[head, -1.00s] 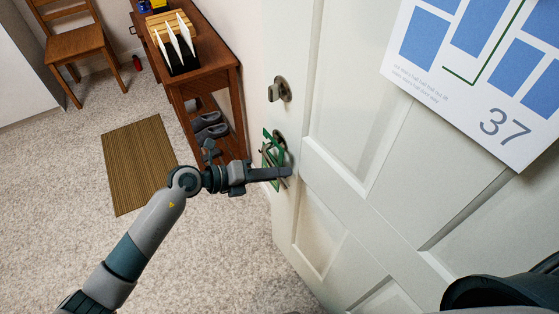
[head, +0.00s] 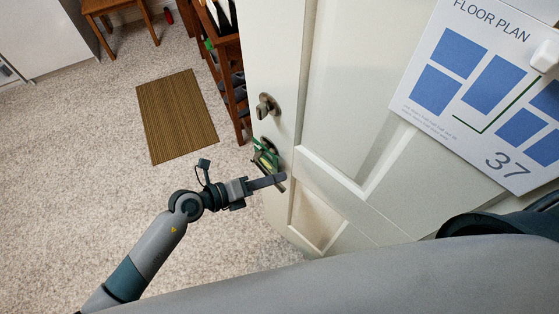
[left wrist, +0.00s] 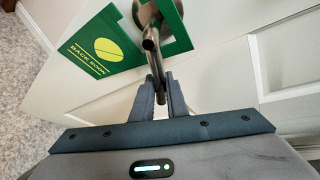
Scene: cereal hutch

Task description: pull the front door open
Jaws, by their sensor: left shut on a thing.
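The white panelled front door (head: 338,90) fills the right of the head view, its free edge on the left. Its metal lever handle (left wrist: 151,40) shows in the left wrist view. My left gripper (head: 279,181) is at the lever; the wrist view shows its fingers (left wrist: 158,85) closed around the lever's lower part. A green "back soon" hanger (left wrist: 98,46) hangs around the handle's base and also shows in the head view (head: 264,157). My right gripper is out of view; my right arm crosses the bottom right of the head view.
A thumb-turn lock (head: 266,106) sits above the handle. A floor plan sign (head: 480,85) is on the door. A striped mat (head: 176,115) lies on clear speckled carpet (head: 85,150). A chair (head: 112,8) is at the back.

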